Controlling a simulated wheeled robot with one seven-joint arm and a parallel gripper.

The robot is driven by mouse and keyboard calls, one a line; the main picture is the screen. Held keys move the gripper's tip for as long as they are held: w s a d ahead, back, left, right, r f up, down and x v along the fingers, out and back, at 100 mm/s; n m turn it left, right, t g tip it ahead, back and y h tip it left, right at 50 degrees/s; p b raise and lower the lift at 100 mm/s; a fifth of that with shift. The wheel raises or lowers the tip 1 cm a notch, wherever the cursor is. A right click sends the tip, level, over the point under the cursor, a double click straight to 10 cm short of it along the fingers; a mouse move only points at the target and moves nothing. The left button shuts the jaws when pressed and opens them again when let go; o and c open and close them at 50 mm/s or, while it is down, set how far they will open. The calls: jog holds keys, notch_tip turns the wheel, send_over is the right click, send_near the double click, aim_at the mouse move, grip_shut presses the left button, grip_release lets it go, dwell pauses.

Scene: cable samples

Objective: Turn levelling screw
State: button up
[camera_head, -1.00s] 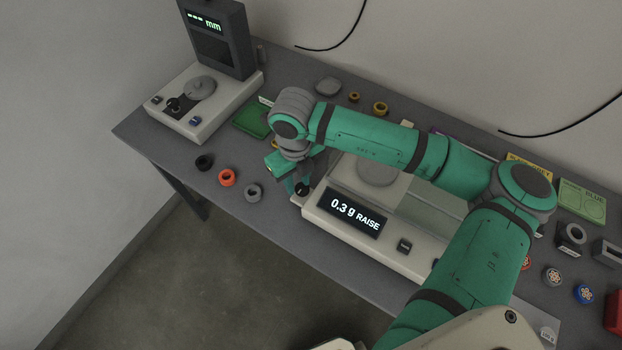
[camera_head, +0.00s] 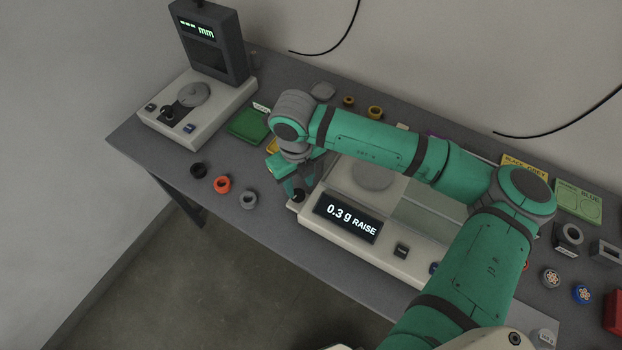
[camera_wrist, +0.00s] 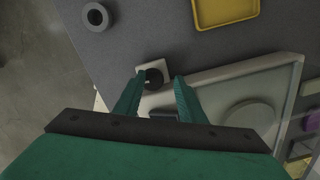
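The scale (camera_head: 312,226) is a pale box with a round pan, and its display (camera_head: 348,216) reads "0.3 g RAISE". The levelling screw (camera_head: 298,196) is a black knob with a light mark, on a small pale corner tab at the scale's left front. My gripper (camera_head: 289,184) is low at this corner. In the wrist view the levelling screw (camera_wrist: 153,79) shows between the fingertips of my open gripper (camera_wrist: 160,75), nearer the left finger. A gap shows at the right finger; contact at the left finger cannot be told. My arm hides part of the scale.
Black, orange and grey rings (camera_head: 248,199) lie left of the scale near the table's front edge. A gauge reading "mm" (camera_head: 197,108) stands at the far left. A yellow tray (camera_wrist: 225,12) lies behind the screw. Several connectors and cards crowd the right side.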

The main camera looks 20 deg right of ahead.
jog(key=shift+s+d+r, duration=0.1)
jog(key=shift+d+r, duration=0.25)
jog(key=shift+r, duration=0.2)
notch_tip(320, 180, up, 11)
jog(key=shift+d, duration=0.15)
dwell(1.0)
jog(key=shift+r, duration=0.15)
dwell(0.3)
notch_tip(320, 180, up, 11)
jog(key=shift+s+f, duration=0.15)
jog(key=shift+f, duration=0.05)
dwell(0.3)
jog(key=shift+f, duration=0.1)
